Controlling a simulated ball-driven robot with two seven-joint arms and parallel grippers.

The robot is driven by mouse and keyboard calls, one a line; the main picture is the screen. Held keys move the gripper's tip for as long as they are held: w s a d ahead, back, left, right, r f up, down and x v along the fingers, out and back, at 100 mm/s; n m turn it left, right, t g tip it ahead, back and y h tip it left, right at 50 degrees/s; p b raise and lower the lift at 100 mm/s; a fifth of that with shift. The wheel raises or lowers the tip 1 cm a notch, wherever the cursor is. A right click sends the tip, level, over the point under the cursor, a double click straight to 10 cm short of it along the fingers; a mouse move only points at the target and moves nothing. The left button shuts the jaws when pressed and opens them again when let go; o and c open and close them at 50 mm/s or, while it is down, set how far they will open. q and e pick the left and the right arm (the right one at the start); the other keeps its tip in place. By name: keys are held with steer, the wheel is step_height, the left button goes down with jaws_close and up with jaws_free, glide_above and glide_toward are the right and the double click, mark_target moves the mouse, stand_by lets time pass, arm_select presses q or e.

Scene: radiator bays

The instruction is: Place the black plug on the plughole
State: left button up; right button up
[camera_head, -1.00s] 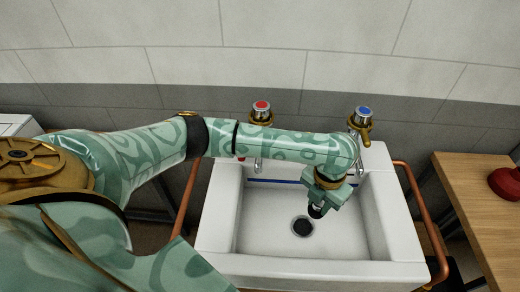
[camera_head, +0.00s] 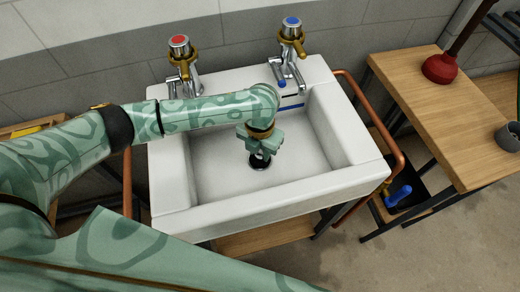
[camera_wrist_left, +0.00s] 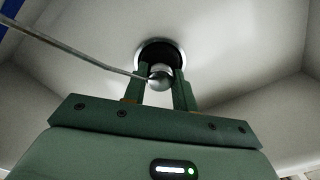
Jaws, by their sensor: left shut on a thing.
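The white sink (camera_head: 335,185) stands against the wall. My left gripper (camera_head: 258,148) points down into its basin, with its fingers shut on the black plug (camera_head: 260,158) right over the plughole. In the left wrist view my fingers (camera_wrist_left: 161,88) close on a silvery knob (camera_wrist_left: 160,77), and a thin metal chain or rod runs to it from the left. Beyond the knob is a dark round shape inside the plughole's bright rim (camera_wrist_left: 180,52). I cannot tell whether the plug touches the plughole or hovers just above it. My right gripper is not in view.
A red-topped tap (camera_head: 181,62) and a blue-topped tap (camera_head: 291,40) stand at the back of the sink. A copper pipe (camera_head: 375,122) runs along its right side. A wooden bench (camera_head: 440,120) with a red plunger (camera_head: 440,68) stands further right.

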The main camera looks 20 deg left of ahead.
mark_target(260, 152)
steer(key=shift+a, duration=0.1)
arm_select(q)
steer(key=o, duration=1.1)
steer(key=shift+f, duration=0.1)
steer(key=shift+c, duration=0.2)
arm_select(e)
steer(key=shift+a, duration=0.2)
arm_select(q)
step_height(260, 152, up, 12)
steer(key=p, duration=0.5)
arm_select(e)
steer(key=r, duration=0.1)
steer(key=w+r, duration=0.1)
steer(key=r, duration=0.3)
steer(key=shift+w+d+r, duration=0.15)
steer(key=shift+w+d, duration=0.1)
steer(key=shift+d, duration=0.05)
